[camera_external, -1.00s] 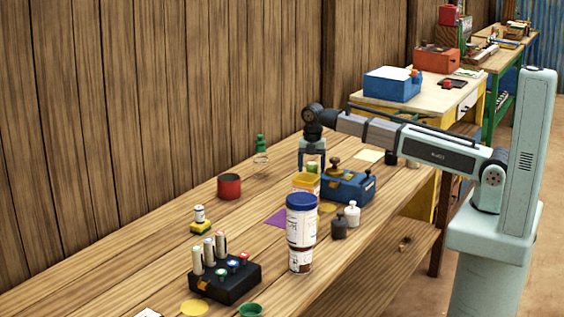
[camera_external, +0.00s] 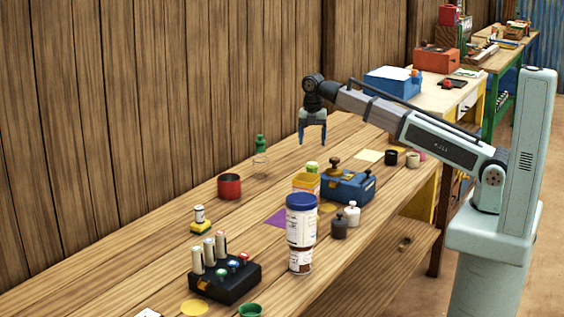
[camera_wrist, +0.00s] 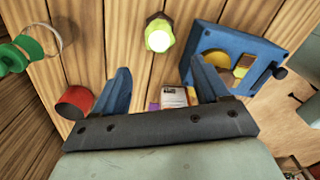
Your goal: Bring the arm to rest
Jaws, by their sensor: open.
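My gripper (camera_external: 312,141) hangs from the raised arm above the table, fingers pointing down. It is open and nothing is between its fingers. In the wrist view its two blue fingers (camera_wrist: 160,78) stand wide apart. Below it on the table is a small green-topped item (camera_external: 312,167), partly hidden by an orange box (camera_external: 307,183). In the wrist view a yellow-green item with a bright round top (camera_wrist: 158,38) stands beyond and between the fingers, apart from them.
A blue box (camera_external: 348,188) stands right of the orange box, and a blue-lidded jar (camera_external: 301,235) in front. A red cup (camera_external: 229,186) and a green-stoppered clear bottle (camera_external: 261,160) stand to the left. A black block (camera_external: 225,280) with several upright tubes is at the front.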

